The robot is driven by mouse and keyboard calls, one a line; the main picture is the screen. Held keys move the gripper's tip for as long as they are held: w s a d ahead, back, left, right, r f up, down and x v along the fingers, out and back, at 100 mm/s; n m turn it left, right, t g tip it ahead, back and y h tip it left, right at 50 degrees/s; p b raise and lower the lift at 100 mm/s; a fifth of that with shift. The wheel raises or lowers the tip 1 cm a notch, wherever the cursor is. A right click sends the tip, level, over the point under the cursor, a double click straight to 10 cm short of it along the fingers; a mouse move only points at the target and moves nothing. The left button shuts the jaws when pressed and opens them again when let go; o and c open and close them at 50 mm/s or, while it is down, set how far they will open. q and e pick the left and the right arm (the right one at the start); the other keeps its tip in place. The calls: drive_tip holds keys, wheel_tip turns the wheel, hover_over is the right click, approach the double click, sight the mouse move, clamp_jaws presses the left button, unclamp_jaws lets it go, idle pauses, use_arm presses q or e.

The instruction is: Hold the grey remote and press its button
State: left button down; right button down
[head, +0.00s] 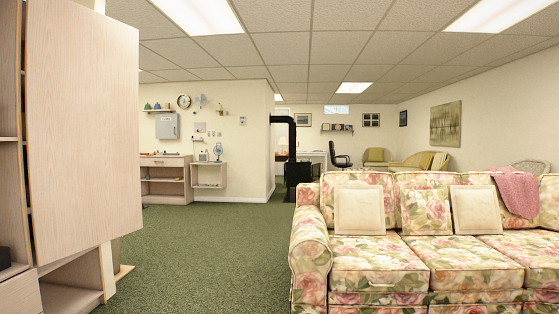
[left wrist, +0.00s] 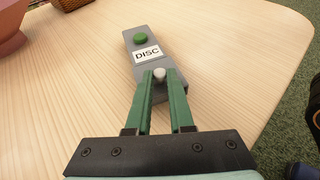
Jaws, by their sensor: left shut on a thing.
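The grey remote (left wrist: 150,66) shows in the left wrist view over a pale wooden tabletop (left wrist: 226,62). It has a round green button (left wrist: 140,39) near its far end and a white label reading "DISC" (left wrist: 147,55). My left gripper (left wrist: 160,80) has green fingers, shut on the near end of the remote. The green button is clear of the fingers. I cannot tell whether the remote touches the table. The head view shows neither the remote nor a gripper.
In the left wrist view, a reddish bowl-like thing (left wrist: 10,25) and a brown basket (left wrist: 72,3) stand at the upper left. Green carpet lies past the table's right edge. In the head view, a floral sofa (head: 380,262) is at right, a wooden cabinet (head: 85,130) at left, open carpet between.

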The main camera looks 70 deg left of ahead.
idle(0.3)
use_arm(q)
drive_tip(key=c, duration=0.7)
unclamp_jaws()
drive_tip(key=v, duration=1.2)
drive_tip(key=shift+r, duration=0.1)
